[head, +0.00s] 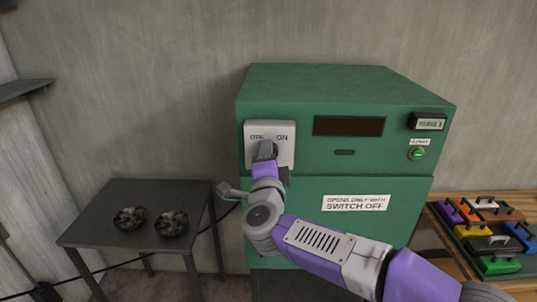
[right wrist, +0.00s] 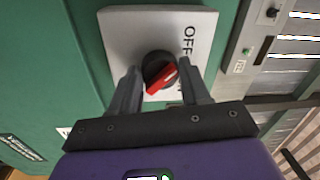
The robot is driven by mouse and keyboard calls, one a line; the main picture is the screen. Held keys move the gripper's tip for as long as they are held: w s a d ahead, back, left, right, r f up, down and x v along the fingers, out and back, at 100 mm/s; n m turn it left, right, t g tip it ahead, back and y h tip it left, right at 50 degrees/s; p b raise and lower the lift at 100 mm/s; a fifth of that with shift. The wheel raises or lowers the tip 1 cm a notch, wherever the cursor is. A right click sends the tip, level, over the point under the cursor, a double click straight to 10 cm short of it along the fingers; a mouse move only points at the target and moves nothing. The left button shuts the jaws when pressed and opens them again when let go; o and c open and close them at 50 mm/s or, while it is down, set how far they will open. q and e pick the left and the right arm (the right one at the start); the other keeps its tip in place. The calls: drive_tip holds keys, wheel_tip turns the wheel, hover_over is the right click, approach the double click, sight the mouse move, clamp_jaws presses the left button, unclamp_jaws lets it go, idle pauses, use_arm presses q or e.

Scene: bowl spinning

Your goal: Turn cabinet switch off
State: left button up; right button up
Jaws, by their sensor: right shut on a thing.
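The green cabinet (head: 385,165) stands against the wall. Its light grey switch plate (head: 285,130) is at the upper left of the front, with OFF on the left and ON on the right. In the right wrist view the plate (right wrist: 120,40) carries a round black switch knob (right wrist: 153,60) with a red handle (right wrist: 160,82). My right gripper (head: 266,152) reaches up to the plate. In the right wrist view my right gripper (right wrist: 158,88) has one finger on each side of the knob and is shut on it. The red handle sits at a slant. I cannot tell which label it points to.
A grey side table (head: 120,190) holds two dark patterned bowls (head: 130,218). The cabinet has a label "OPENS ONLY WITH SWITCH OFF" (head: 355,203), a green start button (head: 417,154) and a small display (head: 428,122).

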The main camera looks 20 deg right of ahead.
drive_tip(key=shift+f, duration=0.2)
idle(0.3)
drive_tip(key=o, duration=1)
drive_tip(key=shift+r, duration=0.1)
drive_tip(key=v, duration=0.7)
drive_tip(key=shift+s+a, duration=0.1)
drive_tip(key=shift+s, duration=0.2)
